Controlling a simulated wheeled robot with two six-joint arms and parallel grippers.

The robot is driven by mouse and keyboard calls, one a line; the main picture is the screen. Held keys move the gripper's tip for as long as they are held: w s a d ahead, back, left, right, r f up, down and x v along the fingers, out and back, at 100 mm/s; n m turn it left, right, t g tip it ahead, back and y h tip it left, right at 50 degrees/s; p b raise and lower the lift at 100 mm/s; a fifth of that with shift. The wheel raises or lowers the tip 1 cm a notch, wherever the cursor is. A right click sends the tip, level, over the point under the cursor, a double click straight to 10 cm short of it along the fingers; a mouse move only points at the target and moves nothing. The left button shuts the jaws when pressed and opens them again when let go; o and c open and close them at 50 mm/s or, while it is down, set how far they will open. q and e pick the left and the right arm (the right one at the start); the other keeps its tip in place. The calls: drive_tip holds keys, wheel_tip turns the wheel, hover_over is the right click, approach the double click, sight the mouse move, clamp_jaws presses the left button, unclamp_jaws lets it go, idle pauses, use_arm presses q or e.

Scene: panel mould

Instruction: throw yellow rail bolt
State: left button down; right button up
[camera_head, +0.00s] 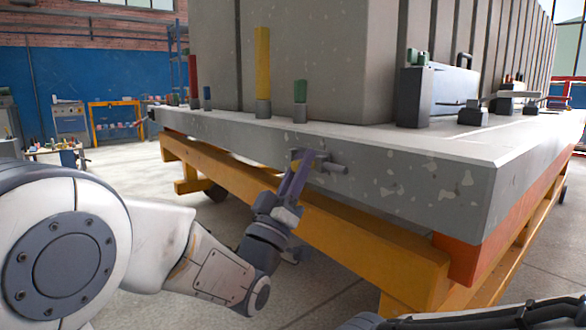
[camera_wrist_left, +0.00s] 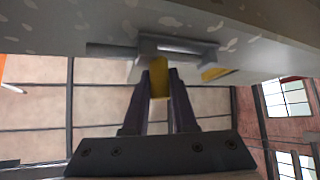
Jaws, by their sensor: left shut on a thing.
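The rail bolt (camera_head: 333,168) is a grey rod in a small bracket on the front side face of the speckled grey slab. It also shows in the left wrist view (camera_wrist_left: 180,45), lying across the picture under the slab's edge. Its yellow handle (camera_wrist_left: 159,83) hangs down between my left fingers; another bit of yellow (camera_wrist_left: 214,72) shows to the right. My left gripper (camera_head: 305,160) reaches up to the bolt from below and is shut on the yellow handle. It also shows in the left wrist view (camera_wrist_left: 160,85). The fingers hide part of the bolt in the head view. My right gripper is not in view.
The slab (camera_head: 420,165) rests on a yellow-orange frame (camera_head: 330,235), close below my left gripper. On top stand a tall yellow post (camera_head: 262,70), a green-topped post (camera_head: 300,98), a red post (camera_head: 194,80) and a dark box (camera_head: 440,95). Floor is open at left.

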use_arm(q)
drive_tip(key=shift+s+d, duration=0.15)
drive_tip(key=c, duration=0.7)
unclamp_jaws()
drive_tip(key=p+v, duration=0.1)
drive_tip(key=v, duration=0.9)
drive_tip(key=shift+s+f, duration=0.15)
drive_tip(key=shift+s, duration=0.05)
